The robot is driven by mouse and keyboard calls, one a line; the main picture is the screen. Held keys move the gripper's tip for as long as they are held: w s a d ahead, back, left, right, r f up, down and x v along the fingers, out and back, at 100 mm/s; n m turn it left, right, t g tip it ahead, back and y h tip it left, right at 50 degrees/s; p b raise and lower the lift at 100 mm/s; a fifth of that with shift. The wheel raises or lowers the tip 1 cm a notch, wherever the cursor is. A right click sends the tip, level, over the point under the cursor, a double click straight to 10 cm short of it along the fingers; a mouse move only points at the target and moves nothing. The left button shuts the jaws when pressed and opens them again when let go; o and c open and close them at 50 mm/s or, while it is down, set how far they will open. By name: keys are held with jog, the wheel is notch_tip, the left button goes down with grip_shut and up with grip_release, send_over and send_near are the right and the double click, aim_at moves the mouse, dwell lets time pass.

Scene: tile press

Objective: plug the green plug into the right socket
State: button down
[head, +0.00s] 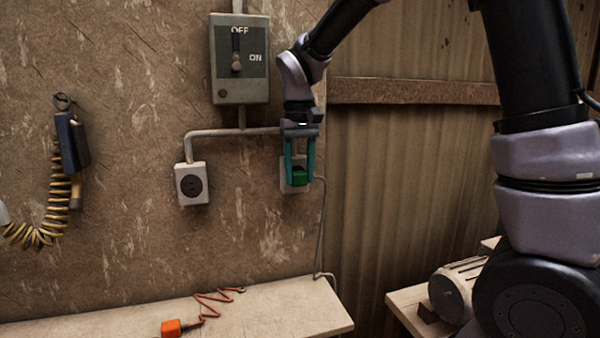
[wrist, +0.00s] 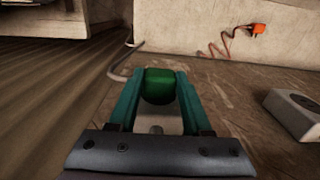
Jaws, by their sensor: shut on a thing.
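The green plug (head: 300,175) is between the two teal fingers of my gripper (head: 301,178), which is shut on it. The plug is in front of the right socket (head: 286,186), a pale box on the wall that my fingers and the plug partly hide. In the wrist view the green plug (wrist: 159,86) sits between the fingertips of my gripper (wrist: 158,88), with the pale box behind it. I cannot tell whether the plug is seated in the socket or just in front of it.
The left socket (head: 191,185) is empty on the wall. A switch box (head: 240,60) marked OFF and ON hangs above. A grey cable (head: 321,230) runs down beside the right socket. An orange plug (head: 171,328) with a coiled cord lies on the bench (head: 270,316). A handset (head: 72,145) hangs at left.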

jog(key=shift+c, duration=1.3)
grip_release()
